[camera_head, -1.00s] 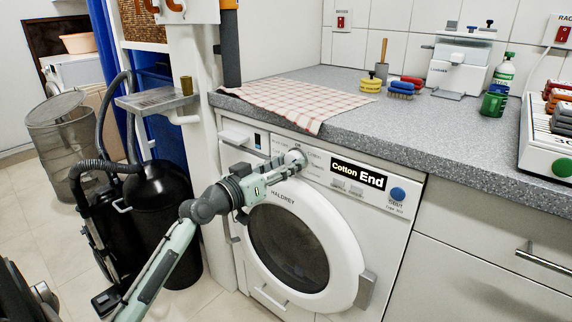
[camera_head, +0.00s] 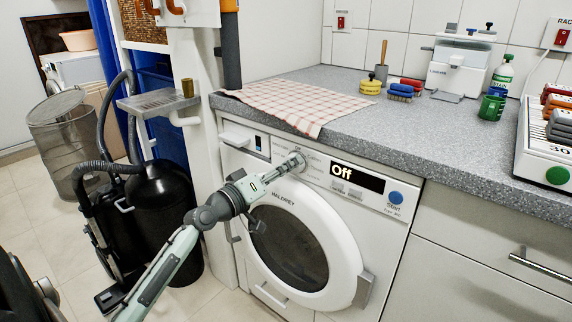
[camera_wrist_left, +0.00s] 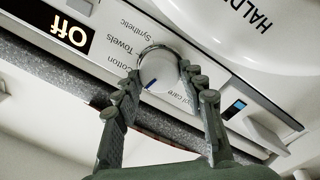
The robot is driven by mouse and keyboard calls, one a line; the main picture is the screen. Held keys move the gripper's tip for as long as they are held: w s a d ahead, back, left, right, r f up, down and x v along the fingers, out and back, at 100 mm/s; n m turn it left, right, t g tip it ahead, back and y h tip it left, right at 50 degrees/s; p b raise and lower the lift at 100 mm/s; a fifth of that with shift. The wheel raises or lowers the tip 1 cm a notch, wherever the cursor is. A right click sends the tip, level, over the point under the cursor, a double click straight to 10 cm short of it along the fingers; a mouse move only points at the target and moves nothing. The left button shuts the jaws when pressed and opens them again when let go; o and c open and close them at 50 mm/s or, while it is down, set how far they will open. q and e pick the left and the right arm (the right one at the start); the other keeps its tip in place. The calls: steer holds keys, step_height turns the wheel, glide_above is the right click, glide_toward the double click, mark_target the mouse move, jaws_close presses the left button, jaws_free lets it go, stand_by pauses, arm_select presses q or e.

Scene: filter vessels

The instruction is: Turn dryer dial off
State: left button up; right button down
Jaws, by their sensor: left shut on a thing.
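The white dryer (camera_head: 270,200) stands under the counter, its round door closed. Its display (camera_head: 357,178) reads "Off"; the display also shows upside down in the left wrist view (camera_wrist_left: 68,35). The dial (camera_wrist_left: 158,70) is a white round knob with a dark blue pointer mark, among labels such as Cotton, Towels and Synthetic. My left gripper (camera_wrist_left: 160,78) is shut on the dial, one finger at each side; in the head view the gripper (camera_head: 287,166) hides most of the dial (camera_head: 298,160). My right gripper is not in view.
A checkered cloth (camera_head: 290,101) lies on the grey counter (camera_head: 400,125) above the dryer. A blue start button (camera_head: 395,197) sits right of the display. A black vacuum (camera_head: 160,205) stands left of my arm. A drawer handle (camera_head: 540,264) juts out at right.

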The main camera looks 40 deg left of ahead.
arm_select(q)
steer(key=shift+n, duration=1.2)
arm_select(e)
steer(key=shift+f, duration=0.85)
arm_select(q)
steer(key=shift+p, duration=0.3)
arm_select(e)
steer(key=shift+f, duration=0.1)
arm_select(q)
steer(key=o, duration=1.2)
steer(key=shift+c, duration=0.2)
steer(key=s+a, duration=0.1)
steer(key=s, duration=1.1)
steer(key=shift+a+f, duration=0.25)
steer(key=shift+w, duration=0.1)
